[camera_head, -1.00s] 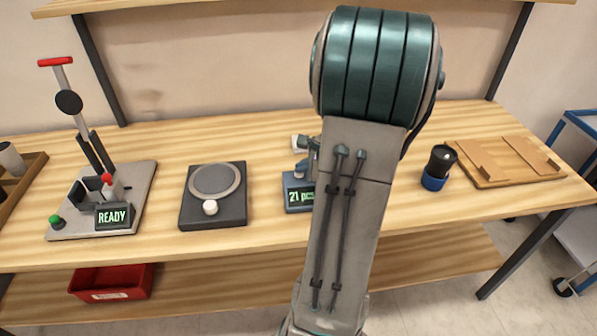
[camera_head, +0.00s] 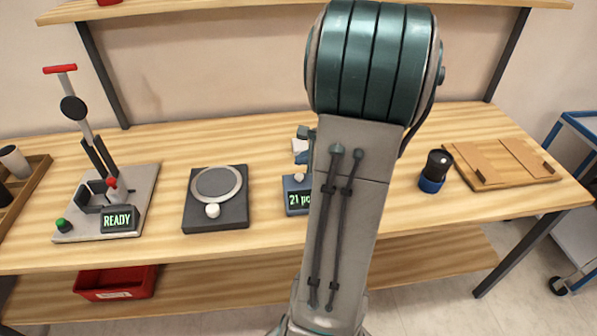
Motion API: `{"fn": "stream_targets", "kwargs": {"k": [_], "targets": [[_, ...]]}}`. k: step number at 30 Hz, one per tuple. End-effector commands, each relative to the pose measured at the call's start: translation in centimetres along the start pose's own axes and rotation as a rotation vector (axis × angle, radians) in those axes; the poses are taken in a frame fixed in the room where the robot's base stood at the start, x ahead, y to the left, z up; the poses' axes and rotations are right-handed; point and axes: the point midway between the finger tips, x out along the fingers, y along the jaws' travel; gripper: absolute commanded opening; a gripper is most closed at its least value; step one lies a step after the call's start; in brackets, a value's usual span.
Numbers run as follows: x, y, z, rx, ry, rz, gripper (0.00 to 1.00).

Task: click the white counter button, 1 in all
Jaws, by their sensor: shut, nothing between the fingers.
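The counter (camera_head: 296,203) is a small blue box on the bench, left of my forearm. Its green display reads "21 p", with the rest hidden behind my arm. The white counter button (camera_head: 299,178) shows as a small round knob on top of the box. My gripper (camera_head: 302,159) shows only in part beside my forearm, just above and behind the button in the picture. It is shut and empty. A small gap shows between it and the button, but their exact distance is hard to judge.
A dark plate (camera_head: 190,222) with a ring and a white knob (camera_head: 213,210) sits left of the counter. Further left is a lever press (camera_head: 147,190) with a "READY" display. A dark blue-based cylinder (camera_head: 435,170) and a wooden tray (camera_head: 487,184) stand at right.

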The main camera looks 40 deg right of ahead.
Motion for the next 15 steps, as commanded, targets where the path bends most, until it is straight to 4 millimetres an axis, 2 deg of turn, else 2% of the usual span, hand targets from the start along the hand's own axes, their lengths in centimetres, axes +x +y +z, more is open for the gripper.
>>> {"fn": "stream_targets", "kwargs": {"k": [6, 15], "targets": [[-1.7, -1.3, 1.3, -0.001, 0.001, 0.000, 0.00], [-1.8, -1.3, 1.3, 0.000, 0.000, 0.001, 0.00]]}}
